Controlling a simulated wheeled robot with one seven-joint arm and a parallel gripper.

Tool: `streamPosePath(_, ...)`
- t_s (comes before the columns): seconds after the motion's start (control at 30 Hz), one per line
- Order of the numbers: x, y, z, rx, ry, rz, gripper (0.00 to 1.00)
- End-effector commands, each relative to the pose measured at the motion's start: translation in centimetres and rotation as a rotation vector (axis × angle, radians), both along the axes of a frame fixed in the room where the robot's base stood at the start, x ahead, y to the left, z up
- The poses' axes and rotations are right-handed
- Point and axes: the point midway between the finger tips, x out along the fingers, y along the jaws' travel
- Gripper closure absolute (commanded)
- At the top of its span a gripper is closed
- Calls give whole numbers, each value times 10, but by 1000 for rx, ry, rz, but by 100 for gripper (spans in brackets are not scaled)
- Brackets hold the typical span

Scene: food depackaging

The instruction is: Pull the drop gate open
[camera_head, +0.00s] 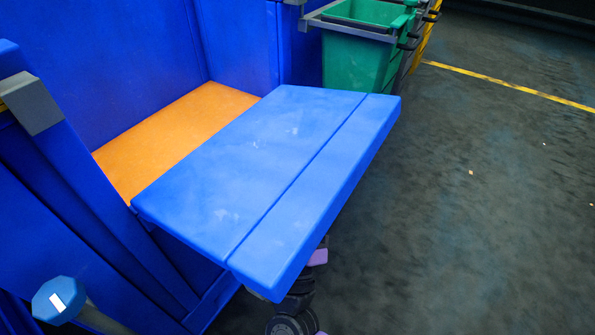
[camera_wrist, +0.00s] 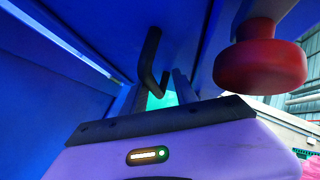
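The blue drop gate (camera_head: 270,165) is swung out from the blue bin and sticks out as a nearly level flap, tilted slightly. In the head view it hides my gripper; only dark and purple parts of my arm show below its near corner. In the wrist view, the purple housing of my gripper (camera_wrist: 158,100) fills the bottom, under a blue panel. A bent black handle (camera_wrist: 149,58) on that panel reaches down towards the gap beyond the housing. Whether the fingers are around it or closed on it is unclear.
The bin has an orange inner floor (camera_head: 175,130) and tall blue walls. A green bin (camera_head: 355,62) stands behind the gate. A red round knob (camera_wrist: 260,65) hangs close at the right in the wrist view. Dark open floor (camera_head: 480,210) lies to the right.

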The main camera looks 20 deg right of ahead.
Motion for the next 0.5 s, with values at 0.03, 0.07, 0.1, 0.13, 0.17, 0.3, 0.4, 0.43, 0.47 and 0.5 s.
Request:
streamPosePath(0.03,-8,6,-2,-3,-2,3,64)
streamPosePath(0.07,-11,8,-6,-3,-1,4,64)
streamPosePath(0.1,-16,10,-9,-3,-1,5,64)
streamPosePath(0.13,-20,11,-12,-3,-2,5,64)
streamPosePath(0.17,-23,13,-14,-4,-2,6,64)
streamPosePath(0.3,-34,18,-24,-3,-2,6,64)
streamPosePath(0.4,-38,19,-26,-2,-4,5,64)
streamPosePath(0.43,-38,19,-26,-2,-5,5,64)
streamPosePath(0.47,-39,19,-27,-2,-5,5,64)
streamPosePath(0.5,-39,19,-27,-2,-5,5,64)
